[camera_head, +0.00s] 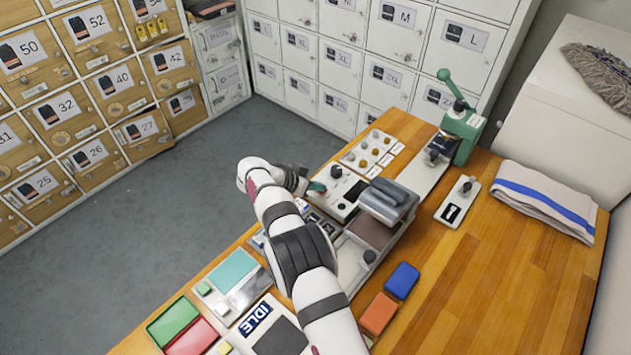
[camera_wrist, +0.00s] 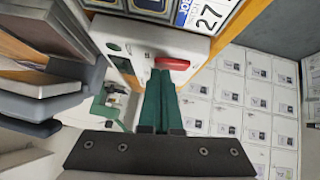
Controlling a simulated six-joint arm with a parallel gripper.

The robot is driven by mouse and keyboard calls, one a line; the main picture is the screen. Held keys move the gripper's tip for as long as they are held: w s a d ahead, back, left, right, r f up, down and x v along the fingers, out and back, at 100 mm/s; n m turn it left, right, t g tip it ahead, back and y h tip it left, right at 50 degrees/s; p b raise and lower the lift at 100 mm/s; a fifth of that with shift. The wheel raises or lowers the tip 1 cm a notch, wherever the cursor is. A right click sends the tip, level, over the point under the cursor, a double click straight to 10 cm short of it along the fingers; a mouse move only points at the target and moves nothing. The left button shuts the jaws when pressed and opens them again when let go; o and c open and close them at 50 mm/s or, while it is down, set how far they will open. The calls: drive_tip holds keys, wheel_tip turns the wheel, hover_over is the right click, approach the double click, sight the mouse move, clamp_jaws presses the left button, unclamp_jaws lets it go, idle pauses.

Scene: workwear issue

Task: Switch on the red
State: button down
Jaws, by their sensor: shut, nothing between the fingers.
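A red oblong switch-like part (camera_wrist: 172,63) sits on a white device (camera_wrist: 120,30) in the wrist view. The tips of my gripper (camera_wrist: 160,73), two dark green fingers shut together and empty, are right at its near edge; I cannot tell whether they touch it. In the head view my gripper (camera_head: 317,187) is at the left side of the white device (camera_head: 346,205), which carries a black knob (camera_head: 336,171). The red part cannot be made out there.
A grey stacked block (camera_head: 388,200) stands right of the device. A green lever press (camera_head: 460,130) stands at the back. Blue (camera_head: 402,281) and orange (camera_head: 378,314) blocks lie near my arm. A folded striped cloth (camera_head: 546,200) lies right; the wooden table's right front is clear.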

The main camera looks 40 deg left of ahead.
drive_tip(key=shift+d+f, duration=0.2)
drive_tip(key=shift+f, duration=0.15)
drive_tip(key=shift+a, duration=0.1)
drive_tip(key=shift+a+r, duration=0.2)
drive_tip(key=shift+a, duration=0.55)
drive_tip(key=shift+r, duration=0.1)
drive_tip(key=r, duration=0.4)
drive_tip(key=shift+a+r, duration=0.15)
drive_tip(key=shift+a, duration=0.2)
drive_tip(key=d+v, duration=0.1)
drive_tip(key=v, duration=0.8)
drive_tip(key=shift+s+a, duration=0.35)
drive_tip(key=shift+a, duration=0.15)
drive_tip(key=shift+r, duration=0.15)
